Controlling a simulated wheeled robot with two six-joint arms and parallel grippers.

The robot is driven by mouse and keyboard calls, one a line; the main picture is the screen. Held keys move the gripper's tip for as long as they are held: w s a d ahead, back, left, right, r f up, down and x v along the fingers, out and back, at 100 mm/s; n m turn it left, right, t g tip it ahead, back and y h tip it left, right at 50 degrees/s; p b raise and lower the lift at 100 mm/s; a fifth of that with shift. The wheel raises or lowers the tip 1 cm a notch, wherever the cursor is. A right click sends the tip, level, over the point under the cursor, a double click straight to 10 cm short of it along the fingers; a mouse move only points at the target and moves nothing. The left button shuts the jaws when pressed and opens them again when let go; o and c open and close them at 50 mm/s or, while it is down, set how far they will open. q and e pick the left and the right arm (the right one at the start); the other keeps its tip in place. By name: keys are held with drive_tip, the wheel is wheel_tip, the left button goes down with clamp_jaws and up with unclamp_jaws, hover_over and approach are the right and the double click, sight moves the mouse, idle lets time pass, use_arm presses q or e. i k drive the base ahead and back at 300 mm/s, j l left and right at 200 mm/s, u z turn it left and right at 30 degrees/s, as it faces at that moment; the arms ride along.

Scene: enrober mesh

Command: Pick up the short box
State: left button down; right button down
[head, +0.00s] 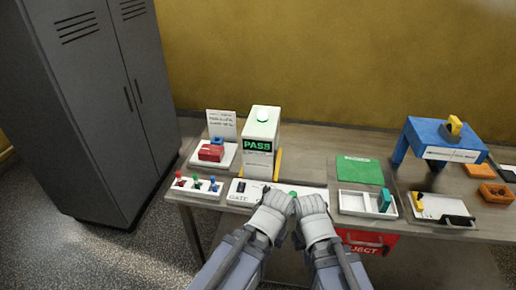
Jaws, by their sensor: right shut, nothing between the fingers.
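No object is clearly marked as the short box. A low red box (211,152) sits on a white tray (230,158) at the left of the table, with a blue piece behind it, and could be it. My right gripper (311,202) is shut and empty at the table's front edge, over the white panel's right end. My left gripper (275,201) is close beside it, over the same panel; its fingers are too unclear to tell open from shut. Both are to the right of the red box and apart from it. The grippers hide part of the panel.
A white machine (261,135) reading PASS stands behind the white panel (237,197). Coloured pegs (196,185) stand at front left. A white tray (354,202), green mat (359,170), blue stand (438,141) and orange pieces are right. A red reject bin (372,243) is below the edge.

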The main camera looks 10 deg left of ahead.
sight(212, 153)
drive_tip(key=z, duration=0.35)
drive_tip(key=j+z, duration=0.45)
drive_tip(key=k+j+z, duration=0.15)
drive_tip(key=j+z, duration=0.25)
drive_tip(key=k+j+z, duration=0.1)
drive_tip(key=j, duration=0.35)
drive_tip(key=k+j+z, duration=0.1)
drive_tip(key=k+j, duration=0.2)
drive_tip(key=j, duration=0.15)
drive_tip(key=k+j, duration=0.2)
drive_tip(key=j, duration=0.2)
drive_tip(key=k+j+z, duration=0.15)
drive_tip(key=j, duration=0.25)
drive_tip(key=k+j+z, duration=0.1)
drive_tip(key=k+j, duration=0.2)
drive_tip(key=i+j, duration=0.1)
drive_tip(key=i, duration=0.4)
